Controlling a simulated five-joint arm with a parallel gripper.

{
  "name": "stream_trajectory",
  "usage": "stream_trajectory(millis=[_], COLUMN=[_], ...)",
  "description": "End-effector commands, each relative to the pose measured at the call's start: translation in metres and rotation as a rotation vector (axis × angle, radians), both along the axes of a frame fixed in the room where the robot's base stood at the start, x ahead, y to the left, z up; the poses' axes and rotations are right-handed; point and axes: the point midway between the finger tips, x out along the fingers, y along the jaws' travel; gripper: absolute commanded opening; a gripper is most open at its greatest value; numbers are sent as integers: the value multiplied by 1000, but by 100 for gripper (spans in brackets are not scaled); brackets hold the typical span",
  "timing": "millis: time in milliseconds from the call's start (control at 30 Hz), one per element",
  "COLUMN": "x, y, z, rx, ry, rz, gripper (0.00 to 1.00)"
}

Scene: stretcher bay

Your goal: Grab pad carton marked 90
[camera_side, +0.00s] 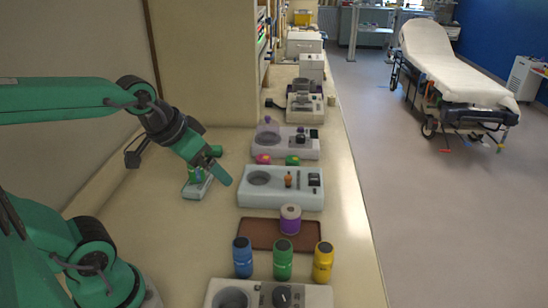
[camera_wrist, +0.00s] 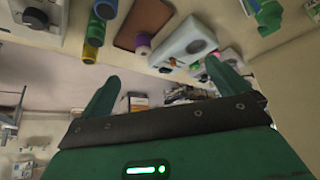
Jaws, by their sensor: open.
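My gripper (camera_side: 219,164) is open and empty, held above the left part of the counter, close over a small pale holder with green items (camera_side: 196,185). Its two fingers stand wide apart in the wrist view (camera_wrist: 162,69), with nothing between them. I cannot make out a carton marked 90 in either view. White boxes stand far back on the counter, one nearer (camera_side: 312,68) and one behind it (camera_side: 304,42); no number is readable on them. The wrist view is tilted and shows no readable marking.
A brown tray (camera_side: 255,235) bears a purple and white container (camera_side: 290,218). Blue (camera_side: 242,257), green (camera_side: 283,260) and yellow (camera_side: 323,262) bottles stand in front. A pale instrument (camera_side: 281,200) lies behind the tray. The counter's left middle (camera_side: 165,235) is clear. A stretcher (camera_side: 445,70) stands beyond.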

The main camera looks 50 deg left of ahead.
Motion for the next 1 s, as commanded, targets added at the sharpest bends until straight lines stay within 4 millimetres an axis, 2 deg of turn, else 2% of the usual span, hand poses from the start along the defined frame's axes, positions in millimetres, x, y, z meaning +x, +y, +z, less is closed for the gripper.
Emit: stream_trajectory(millis=[100, 300, 367, 400, 433, 800, 1000], x=[-18, -31, -31, -31, -31, -29, -14], y=[-12, -18, -18, -18, -18, -17, -9], z=[3, 3, 3, 3, 3, 4, 10], rx=[-1, -2, -2, -2, -2, -1, 2], ry=[26, 51, 52, 52, 52, 51, 53], rz=[-44, -70, -71, -71, -70, -66, -41], gripper=[100, 100, 98, 90, 88, 88, 88])
